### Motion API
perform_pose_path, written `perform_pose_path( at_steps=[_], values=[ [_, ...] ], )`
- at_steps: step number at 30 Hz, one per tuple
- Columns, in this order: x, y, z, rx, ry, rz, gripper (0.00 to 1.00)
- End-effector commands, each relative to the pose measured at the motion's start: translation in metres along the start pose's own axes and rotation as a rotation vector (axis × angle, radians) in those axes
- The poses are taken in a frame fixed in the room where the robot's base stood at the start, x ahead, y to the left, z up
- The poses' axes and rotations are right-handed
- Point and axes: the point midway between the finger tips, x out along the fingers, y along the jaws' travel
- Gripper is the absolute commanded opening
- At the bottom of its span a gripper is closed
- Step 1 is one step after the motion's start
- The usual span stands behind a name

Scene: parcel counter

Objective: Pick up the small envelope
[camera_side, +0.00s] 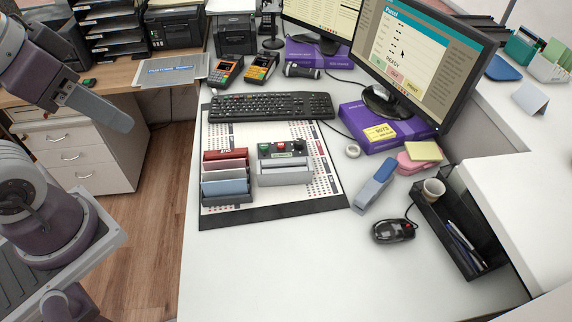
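No item is clearly recognisable as the small envelope. A dark rack (228,199) on the desk mat holds flat upright pieces, a dark red one (225,155) at the back and grey-blue ones (226,187) in front; they could be envelopes or cards, I cannot tell. My gripper (103,108) is at the upper left, above the floor and the drawers, well left of the rack and touching nothing visible. Only one slim grey finger-like part shows, so its opening is hidden.
A black keyboard (270,106) lies behind the rack. A small device with buttons (282,151), a blue stapler (374,185), a mouse (393,231) and a black tray (450,235) are to the right. A monitor (425,50) stands behind. The front counter (290,275) is clear.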

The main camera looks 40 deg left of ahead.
Motion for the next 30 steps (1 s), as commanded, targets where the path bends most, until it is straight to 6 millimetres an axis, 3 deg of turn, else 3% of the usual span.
perform_pose_path(
  at_steps=[5,8,17,20,23,26,30],
  values=[
    [0.000,0.000,0.000,0.000,0.000,0.000,0.33],
    [0.000,0.000,0.000,0.000,0.000,0.000,0.15],
    [0.001,0.000,-0.002,0.004,-0.003,-0.002,0.15],
    [0.011,-0.005,-0.019,0.050,-0.042,-0.022,0.15],
    [0.042,-0.016,-0.053,0.159,-0.122,-0.047,0.15],
    [0.092,-0.031,-0.086,0.295,-0.211,-0.050,0.15],
    [0.187,-0.055,-0.109,0.489,-0.334,0.000,0.15]
  ],
)
